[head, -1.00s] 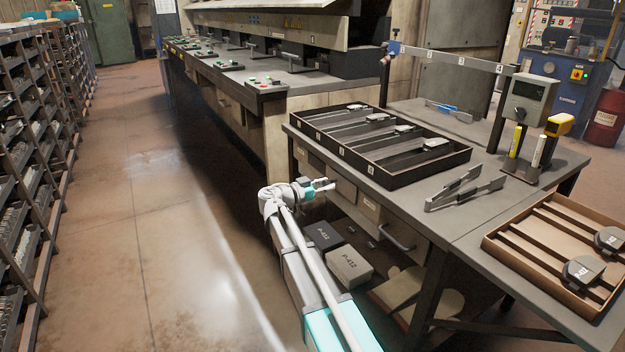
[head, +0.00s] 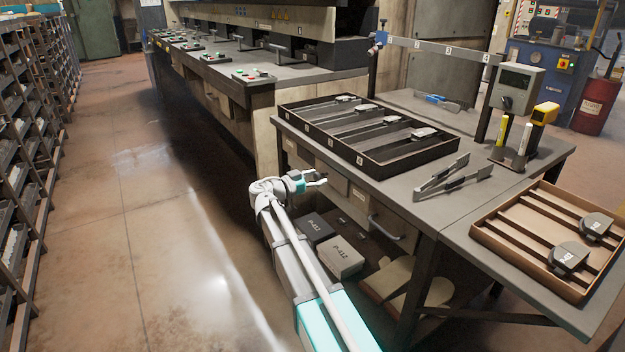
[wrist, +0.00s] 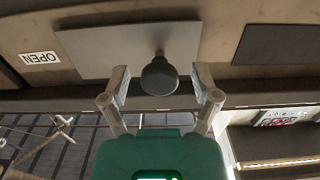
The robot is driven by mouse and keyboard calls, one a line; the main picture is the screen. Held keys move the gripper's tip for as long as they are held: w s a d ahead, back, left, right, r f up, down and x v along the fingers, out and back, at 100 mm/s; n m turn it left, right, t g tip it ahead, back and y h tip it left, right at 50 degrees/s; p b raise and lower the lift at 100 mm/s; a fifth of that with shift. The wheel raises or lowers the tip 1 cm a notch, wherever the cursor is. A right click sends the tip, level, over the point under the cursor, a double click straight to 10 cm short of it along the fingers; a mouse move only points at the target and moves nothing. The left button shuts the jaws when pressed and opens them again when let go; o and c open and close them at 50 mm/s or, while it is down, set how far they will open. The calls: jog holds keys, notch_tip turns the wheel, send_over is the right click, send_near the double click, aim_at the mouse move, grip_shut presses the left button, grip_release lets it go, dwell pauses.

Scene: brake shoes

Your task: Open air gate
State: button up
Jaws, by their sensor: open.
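In the wrist view a dark round knob (wrist: 159,77) on a short stem stands out from a flat grey plate (wrist: 90,40), which I take to be the air gate. A white label reading OPEN (wrist: 41,58), upside down, is left of the plate. My gripper (wrist: 161,84) is open, with one finger on each side of the knob and gaps showing between. In the head view my gripper (head: 318,178) is in front of the workbench's front side; the knob cannot be made out there.
The workbench (head: 415,190) carries a black slotted tray (head: 365,166), tongs (head: 445,178) and a brown tray (head: 490,240). Boxes (head: 338,257) sit on the shelf below. A long machine with control panels (head: 254,76) is behind. The floor (head: 150,230) at left is clear.

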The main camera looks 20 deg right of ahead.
jog(key=shift+a, duration=0.2)
jog(key=shift+s+a, duration=0.15)
jog(key=shift+a, duration=0.4)
jog(key=v, duration=1)
jog(key=shift+s+a, duration=0.15)
jog(key=shift+a, duration=0.05)
